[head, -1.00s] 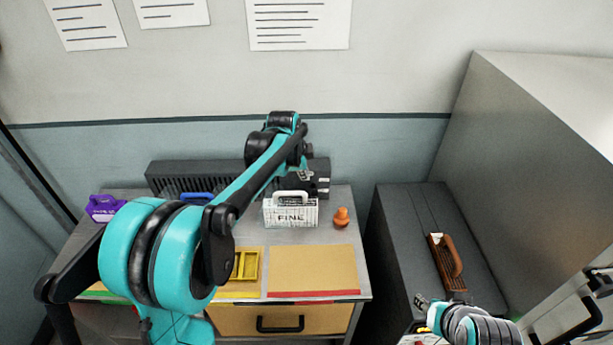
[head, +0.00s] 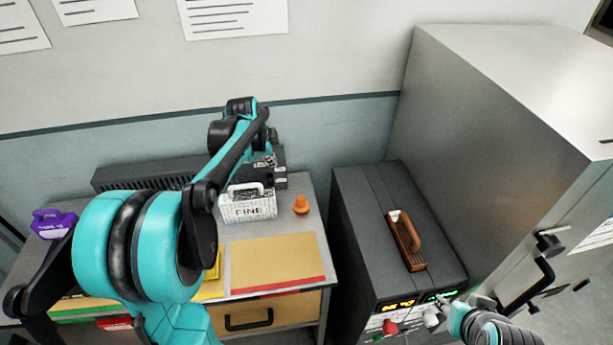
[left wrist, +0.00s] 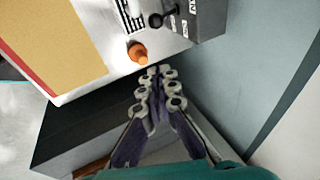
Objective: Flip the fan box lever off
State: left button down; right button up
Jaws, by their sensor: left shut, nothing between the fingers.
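The fan box is a long dark vented box (head: 140,174) at the back of the desk. In the left wrist view, its grey end (left wrist: 205,18) carries white lettering and a black lever with a round knob (left wrist: 157,20). The lettering is too cropped to read surely. My left gripper shows at the box's right end (head: 263,163). In the left wrist view it is shut and empty (left wrist: 155,72), its tips apart from the lever. My right gripper (head: 440,302) is by the front of a dark cabinet at lower right; its fingers are too small to judge.
A white basket marked FINE (head: 250,208) and an orange knob-like piece (head: 301,205) stand near the lever end. A purple box (head: 52,223) is at far left. The dark cabinet (head: 350,215) has a brown-handled tool (head: 405,240) on top.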

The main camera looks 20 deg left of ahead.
dwell(0.3)
pick_arm(q)
jog(key=shift+f, duration=0.1)
jog(key=b, duration=0.2)
send_near(270, 181)
jog(key=w+d+f, duration=0.3)
jog(key=d, duration=0.1)
jog(key=a+f, duration=0.1)
jog(key=a+f+b, duration=0.1)
jog(key=f, duration=0.1)
jog(key=shift+w+a+f, duration=0.15)
jog(key=shift+w+a, duration=0.15)
